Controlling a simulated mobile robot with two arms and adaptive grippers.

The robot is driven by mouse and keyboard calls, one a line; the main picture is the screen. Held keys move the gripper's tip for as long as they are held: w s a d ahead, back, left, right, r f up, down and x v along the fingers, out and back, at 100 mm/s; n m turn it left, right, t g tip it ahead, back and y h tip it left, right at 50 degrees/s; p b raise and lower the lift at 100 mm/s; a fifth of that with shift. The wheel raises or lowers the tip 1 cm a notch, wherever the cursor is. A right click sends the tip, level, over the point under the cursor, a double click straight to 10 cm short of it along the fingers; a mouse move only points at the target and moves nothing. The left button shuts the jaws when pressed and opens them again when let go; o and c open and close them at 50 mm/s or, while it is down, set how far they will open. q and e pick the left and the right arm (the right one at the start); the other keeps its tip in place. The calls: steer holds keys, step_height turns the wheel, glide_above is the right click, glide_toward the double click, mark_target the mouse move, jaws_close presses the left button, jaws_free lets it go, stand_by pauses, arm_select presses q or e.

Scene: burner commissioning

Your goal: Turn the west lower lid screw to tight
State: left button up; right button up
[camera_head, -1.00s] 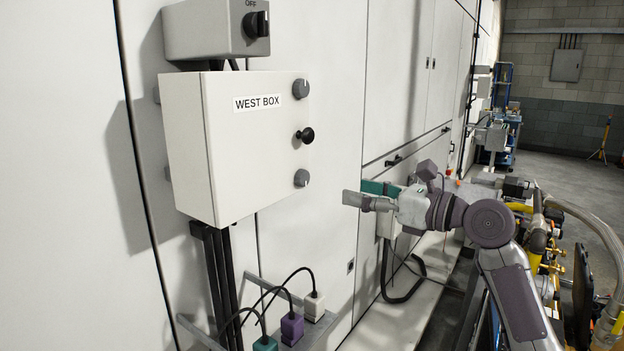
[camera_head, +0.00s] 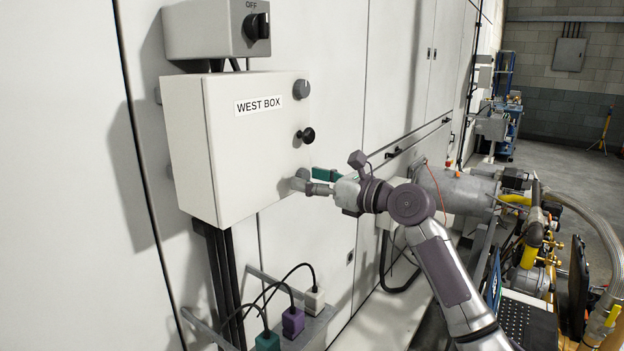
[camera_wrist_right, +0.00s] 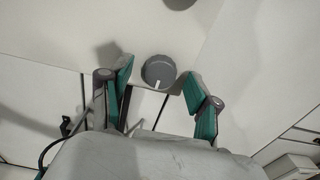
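The west box (camera_head: 240,150) is a pale grey wall box labelled "WEST BOX". Its upper lid screw (camera_head: 301,89) is a round grey knob at the lid's top right corner. The lower lid screw (camera_wrist_right: 158,70) is a matching grey knob with a white mark, pointing roughly downward in the wrist view. My right gripper (camera_head: 308,181) is at this lower screw, which its fingers partly hide in the head view. In the wrist view the green-padded fingers (camera_wrist_right: 159,80) stand open on either side of the screw, with gaps showing. My left gripper is out of view.
A black lid handle (camera_head: 306,135) sticks out between the two screws. A switch box (camera_head: 205,30) marked OFF sits above. Purple, green and white plugs (camera_head: 292,322) with black cables are below. Pipes and machinery (camera_head: 540,240) stand at right.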

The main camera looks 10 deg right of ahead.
steer(key=c, duration=1.1)
